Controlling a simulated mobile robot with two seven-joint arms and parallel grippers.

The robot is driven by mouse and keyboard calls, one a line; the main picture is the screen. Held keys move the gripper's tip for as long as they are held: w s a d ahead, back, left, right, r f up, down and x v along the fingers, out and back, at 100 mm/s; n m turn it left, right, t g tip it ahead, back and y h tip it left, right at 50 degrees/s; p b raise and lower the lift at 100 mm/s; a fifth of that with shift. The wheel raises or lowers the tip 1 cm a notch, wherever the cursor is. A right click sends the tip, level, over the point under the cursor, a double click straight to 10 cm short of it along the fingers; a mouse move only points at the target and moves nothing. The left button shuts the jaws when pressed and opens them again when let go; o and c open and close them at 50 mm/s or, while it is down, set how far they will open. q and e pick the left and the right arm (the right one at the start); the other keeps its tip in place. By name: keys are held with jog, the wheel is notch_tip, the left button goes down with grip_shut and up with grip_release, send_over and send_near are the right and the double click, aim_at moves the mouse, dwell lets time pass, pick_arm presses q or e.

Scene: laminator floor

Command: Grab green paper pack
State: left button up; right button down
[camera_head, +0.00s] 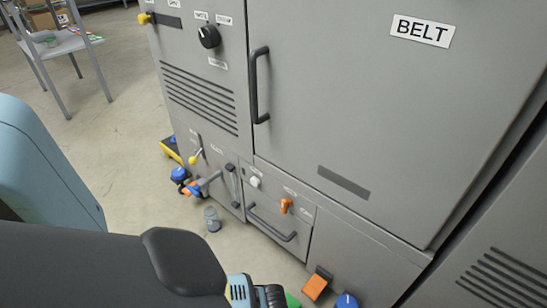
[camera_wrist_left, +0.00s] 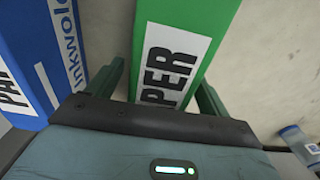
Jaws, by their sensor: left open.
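The green paper pack (camera_wrist_left: 195,35) shows in the left wrist view, with a white label reading "PER". My left gripper (camera_wrist_left: 162,78) is open, with one dark green finger on each side of the pack. Whether the fingers touch the pack cannot be told. The pack's near end is hidden behind the gripper body. In the head view my left arm comes in at the bottom left, and a small green patch shows at the bottom edge beside its wrist; I cannot tell if it is the pack. My right gripper is not in view.
A blue pack (camera_wrist_left: 50,55) lies close left of the green one. In the head view a grey machine (camera_head: 350,110) marked "BELT" fills the right, with handles and knobs.

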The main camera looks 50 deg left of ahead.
pick_arm(q)
jog(key=c, duration=0.9)
jog(key=shift+r, duration=0.1)
grip_shut()
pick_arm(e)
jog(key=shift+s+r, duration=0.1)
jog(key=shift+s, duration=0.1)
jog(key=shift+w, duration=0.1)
